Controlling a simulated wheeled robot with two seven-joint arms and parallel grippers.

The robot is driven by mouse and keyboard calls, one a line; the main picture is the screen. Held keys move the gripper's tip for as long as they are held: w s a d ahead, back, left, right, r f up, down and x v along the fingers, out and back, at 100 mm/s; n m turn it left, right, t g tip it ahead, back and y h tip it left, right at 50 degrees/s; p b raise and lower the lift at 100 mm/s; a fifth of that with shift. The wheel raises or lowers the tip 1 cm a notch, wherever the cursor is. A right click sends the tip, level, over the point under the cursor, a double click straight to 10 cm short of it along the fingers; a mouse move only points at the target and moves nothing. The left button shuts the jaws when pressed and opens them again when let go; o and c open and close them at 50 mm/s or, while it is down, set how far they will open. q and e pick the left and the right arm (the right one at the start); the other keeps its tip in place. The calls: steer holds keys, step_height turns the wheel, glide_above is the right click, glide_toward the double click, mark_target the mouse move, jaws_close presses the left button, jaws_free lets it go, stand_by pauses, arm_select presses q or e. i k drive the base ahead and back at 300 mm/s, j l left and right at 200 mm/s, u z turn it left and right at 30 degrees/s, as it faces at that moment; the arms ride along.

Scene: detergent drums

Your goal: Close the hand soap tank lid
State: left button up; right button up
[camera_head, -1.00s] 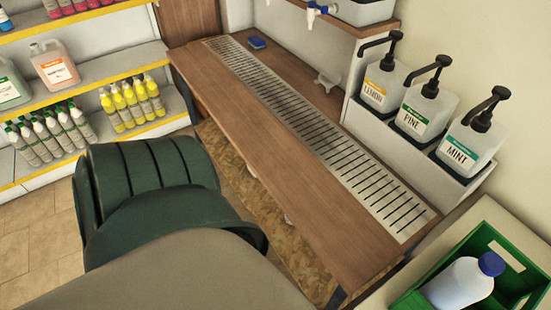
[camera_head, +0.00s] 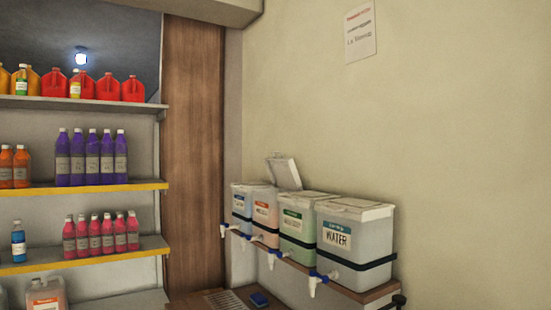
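A row of several whitish tanks with taps stands on a wooden wall shelf at the right. One lid (camera_head: 285,172) stands raised, tilted up above the row. It rises around the second tank (camera_head: 265,213) from the far end, which has an orange label, but I cannot tell for certain which tank it belongs to. The label text there is too small to read. The green-labelled tank (camera_head: 297,228) and the nearest tank, labelled WATER (camera_head: 355,240), have their lids down. The far blue-labelled tank (camera_head: 240,207) is partly hidden. Neither of my grippers is in view.
Shelves with yellow edges (camera_head: 85,260) hold bottles and red jugs (camera_head: 107,88) at the left. A wooden panel (camera_head: 194,150) stands between shelves and tanks. A blue sponge-like block (camera_head: 259,299) lies on the counter below. A paper notice (camera_head: 360,32) hangs on the wall.

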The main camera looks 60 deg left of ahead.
mark_target(284, 171)
steer(key=u, duration=1.85)
